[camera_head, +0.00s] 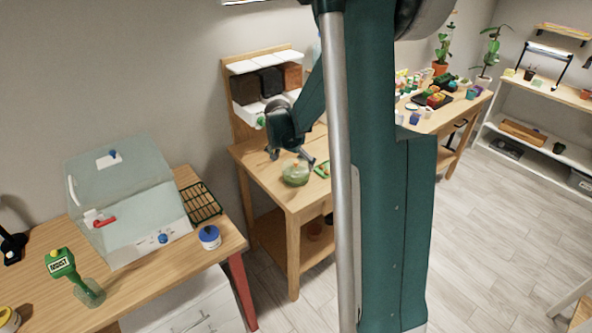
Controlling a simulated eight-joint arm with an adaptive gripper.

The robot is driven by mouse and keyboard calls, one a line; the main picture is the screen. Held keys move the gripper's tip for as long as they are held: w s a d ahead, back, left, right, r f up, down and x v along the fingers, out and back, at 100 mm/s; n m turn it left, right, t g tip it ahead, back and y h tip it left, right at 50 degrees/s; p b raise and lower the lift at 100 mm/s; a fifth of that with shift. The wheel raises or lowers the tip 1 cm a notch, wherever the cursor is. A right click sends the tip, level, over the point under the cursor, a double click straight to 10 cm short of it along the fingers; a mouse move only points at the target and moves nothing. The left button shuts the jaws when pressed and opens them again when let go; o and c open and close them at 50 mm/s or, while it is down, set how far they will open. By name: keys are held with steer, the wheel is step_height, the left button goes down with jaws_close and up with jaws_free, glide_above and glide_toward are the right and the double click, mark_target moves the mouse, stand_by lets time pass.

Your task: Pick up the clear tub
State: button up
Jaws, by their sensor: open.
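A round, see-through, greenish vessel (295,174), which looks like the clear tub, stands near the front edge of the wooden potting bench (272,182). My gripper (290,154) is open and points down just behind and above it, with its fingers spread. I see no contact with the vessel, but the gap is too small to judge. The fingers look empty. My own column and arm hide the right part of this bench.
A green tool (322,170) lies right of the vessel. Dark and brown bins (270,82) stand behind my gripper. The left table holds a clear propagator box (125,200), a wire rack (203,203), a blue-lidded jar (209,237) and a green bottle (75,275).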

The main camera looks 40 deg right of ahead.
mark_target(295, 167)
steer(key=shift+w+a+r+m+g+p, duration=0.15)
steer(key=shift+r+m+g+p, duration=0.2)
steer(key=shift+m, duration=0.3)
steer(key=shift+w+d+m+g+p, duration=0.1)
steer(key=shift+m+g+p, duration=0.05)
steer(key=shift+m+p, duration=0.4)
steer(key=shift+f, duration=0.1)
steer(key=shift+x, duration=1.25)
steer(key=shift+b+x, duration=0.5)
steer(key=shift+x, duration=2.1)
steer(key=c, duration=1.2)
steer(key=shift+c, duration=0.2)
